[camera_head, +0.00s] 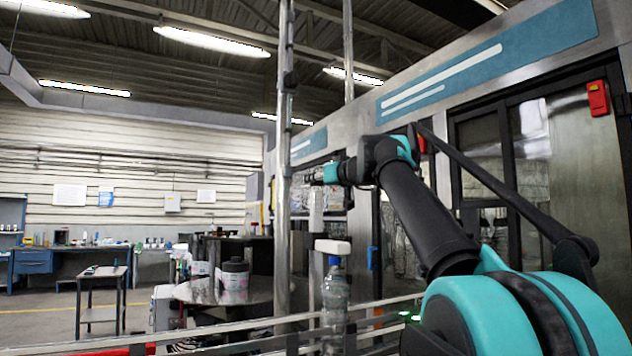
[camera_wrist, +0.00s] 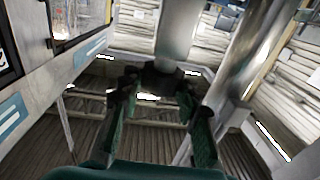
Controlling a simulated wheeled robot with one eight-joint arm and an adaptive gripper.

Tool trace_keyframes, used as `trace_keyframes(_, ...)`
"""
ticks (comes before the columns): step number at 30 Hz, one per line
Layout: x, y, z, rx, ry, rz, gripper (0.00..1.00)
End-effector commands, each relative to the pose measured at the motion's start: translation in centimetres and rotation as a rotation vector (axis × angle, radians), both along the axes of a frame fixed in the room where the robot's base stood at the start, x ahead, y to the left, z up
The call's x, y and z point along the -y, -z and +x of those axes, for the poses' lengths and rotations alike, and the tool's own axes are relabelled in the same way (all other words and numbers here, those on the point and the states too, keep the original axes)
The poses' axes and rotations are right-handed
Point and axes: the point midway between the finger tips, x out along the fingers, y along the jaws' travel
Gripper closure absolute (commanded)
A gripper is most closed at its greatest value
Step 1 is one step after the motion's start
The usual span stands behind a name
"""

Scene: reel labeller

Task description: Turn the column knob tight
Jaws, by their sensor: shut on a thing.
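My gripper (camera_head: 317,176) reaches left towards the upright metal column (camera_head: 284,130) in the head view; it is small there and its fingertips are hard to make out. In the wrist view the two green-and-black fingers of my gripper (camera_wrist: 160,92) stand on either side of a dark knob (camera_wrist: 162,76) on a metal column (camera_wrist: 178,28). The fingers are shut on the knob, and they partly hide it. How tight the knob sits cannot be told.
A second metal post (camera_wrist: 252,62) slants close by on the right in the wrist view. Metal guide rails (camera_head: 230,335), a clear bottle (camera_head: 334,300) and a round table (camera_head: 255,290) lie below my arm. The machine cabinet (camera_head: 530,150) stands close at the right.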

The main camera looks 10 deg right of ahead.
Motion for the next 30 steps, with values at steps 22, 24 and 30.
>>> trace_keyframes(22,-0.30,-0.01,0.06,0.000,0.624,0.000,0.97)
trace_keyframes(24,-0.23,-0.01,0.08,0.000,0.665,-0.001,0.97)
trace_keyframes(30,-0.09,-0.03,0.07,0.000,0.750,-0.001,0.97)
